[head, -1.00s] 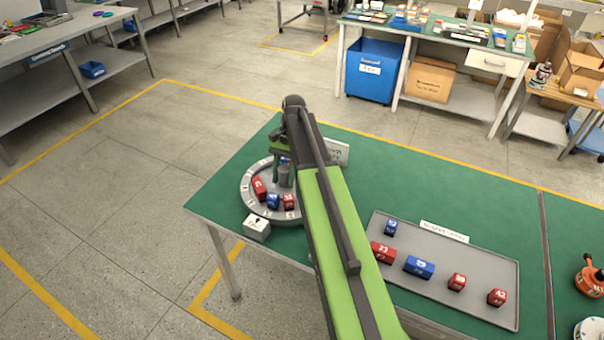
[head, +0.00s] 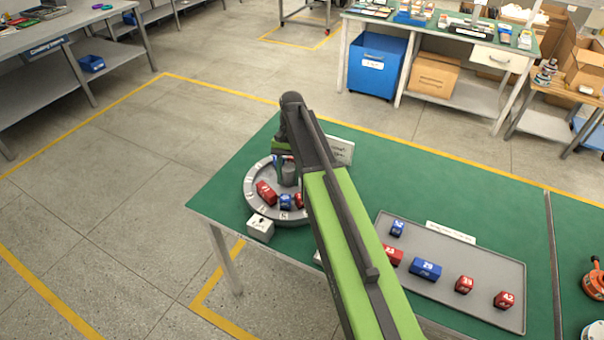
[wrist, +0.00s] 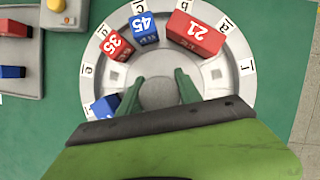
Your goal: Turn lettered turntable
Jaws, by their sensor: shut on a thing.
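The round grey turntable (head: 249,205) sits on the green table's left end, with letter labels around its rim. The wrist view shows the turntable (wrist: 247,87) with a, b, c, d, e and j readable. On it are a red block marked 21 (wrist: 195,33), a blue block marked 45 (wrist: 143,29), a red block marked 35 (wrist: 118,44) and a partly hidden blue block (wrist: 104,107). My gripper (wrist: 158,88) is shut on the round grey centre knob (wrist: 158,94), one finger on each side. My arm hides part of the turntable in the head view.
A white box with a black mark (head: 260,229) stands at the turntable's front edge. A grey tray (head: 490,265) with red and blue blocks lies to the right. A yellow knob (wrist: 57,5) shows on a grey box.

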